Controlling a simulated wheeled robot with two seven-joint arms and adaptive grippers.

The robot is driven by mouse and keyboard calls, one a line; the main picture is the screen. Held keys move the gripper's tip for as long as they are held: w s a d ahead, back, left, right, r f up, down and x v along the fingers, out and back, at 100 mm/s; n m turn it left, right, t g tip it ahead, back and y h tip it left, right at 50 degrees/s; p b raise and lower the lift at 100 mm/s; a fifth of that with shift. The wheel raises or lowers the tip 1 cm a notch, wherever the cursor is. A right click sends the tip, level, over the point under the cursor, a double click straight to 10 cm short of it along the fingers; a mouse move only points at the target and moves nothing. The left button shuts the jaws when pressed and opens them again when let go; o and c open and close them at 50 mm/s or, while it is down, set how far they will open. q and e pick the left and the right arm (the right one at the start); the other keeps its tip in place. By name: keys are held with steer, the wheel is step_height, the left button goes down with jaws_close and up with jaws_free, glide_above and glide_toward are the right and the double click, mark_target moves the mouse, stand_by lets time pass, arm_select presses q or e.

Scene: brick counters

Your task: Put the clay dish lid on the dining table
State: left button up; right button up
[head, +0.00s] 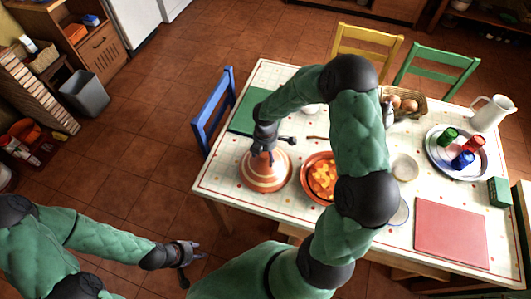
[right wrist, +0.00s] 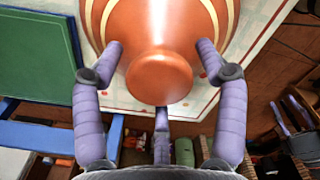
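The clay dish lid (head: 265,177) is an orange-brown cone with cream stripes. It stands upright on the white, patterned dining table (head: 225,187), near the left front corner. The clay dish (head: 309,184) with food is just right of it, uncovered. My right gripper (head: 270,153) is over the lid's top. In the right wrist view, its fingers (right wrist: 161,48) are spread on either side of the lid's round knob (right wrist: 158,75), with gaps showing. The lid's far side is cut off there. My left gripper (head: 192,268) is open and empty, low over the floor beside the table.
A green board (head: 247,112) lies behind the lid, and a blue chair (head: 212,110) stands at the table's left side. A tray (head: 437,162) with coloured cups, a white pitcher (head: 492,113), an egg basket (head: 415,105) and a red mat (head: 452,232) occupy the right side.

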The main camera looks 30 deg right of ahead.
steer(key=shift+r, duration=0.1)
step_height(320, 180, up, 12)
steer(key=p, duration=0.3)
stand_by(0.4)
